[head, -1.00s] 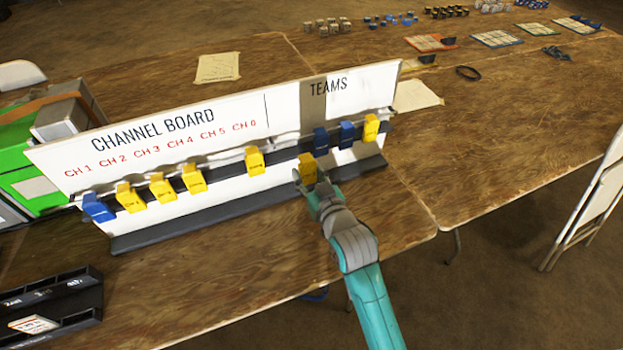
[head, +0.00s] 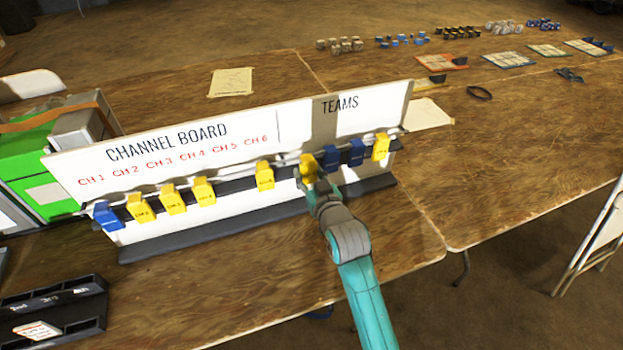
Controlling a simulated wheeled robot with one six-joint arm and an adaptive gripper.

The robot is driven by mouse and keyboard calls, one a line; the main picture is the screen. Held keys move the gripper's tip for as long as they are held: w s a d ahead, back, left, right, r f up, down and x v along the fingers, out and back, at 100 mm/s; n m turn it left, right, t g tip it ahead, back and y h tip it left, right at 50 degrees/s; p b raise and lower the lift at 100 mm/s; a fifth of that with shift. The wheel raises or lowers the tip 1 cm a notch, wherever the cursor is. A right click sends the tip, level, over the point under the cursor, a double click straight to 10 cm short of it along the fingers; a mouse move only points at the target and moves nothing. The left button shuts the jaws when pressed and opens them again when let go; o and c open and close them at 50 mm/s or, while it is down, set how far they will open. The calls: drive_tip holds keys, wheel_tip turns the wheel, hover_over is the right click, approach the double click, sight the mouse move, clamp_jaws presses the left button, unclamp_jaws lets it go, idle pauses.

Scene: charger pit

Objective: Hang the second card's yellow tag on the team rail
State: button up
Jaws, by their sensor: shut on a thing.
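My gripper (head: 310,184) is shut on a yellow tag (head: 308,164) in front of the channel board (head: 215,158). The held tag is at the left end of the section marked TEAMS, level with the row of hanging tags. I cannot tell whether it touches the dark rail (head: 236,184). To its right hang two blue tags (head: 331,157), (head: 356,152) and a yellow tag (head: 380,146). To its left, under the channel labels, hang a blue tag (head: 106,215) and several yellow tags (head: 264,175). My fingers hide the held tag's lower part.
The board stands on a wooden table (head: 400,225). A green and grey case (head: 35,155) is behind its left end. A black slotted holder (head: 55,306) is at the front left. Small parts and trays (head: 440,62) lie far back. A white folding chair (head: 595,235) is at the right.

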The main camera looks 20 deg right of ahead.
drive_tip(key=shift+w+f, duration=0.3)
drive_tip(key=shift+w, duration=0.5)
drive_tip(key=shift+w+f, duration=0.25)
drive_tip(key=shift+w, duration=0.5)
drive_tip(key=o, duration=1.2)
drive_tip(key=shift+c, duration=0.2)
drive_tip(key=shift+s+f, duration=0.1)
drive_tip(key=s+r, duration=0.1)
drive_tip(key=s, duration=1)
drive_tip(key=shift+s+r, duration=0.2)
drive_tip(key=shift+s, duration=0.2)
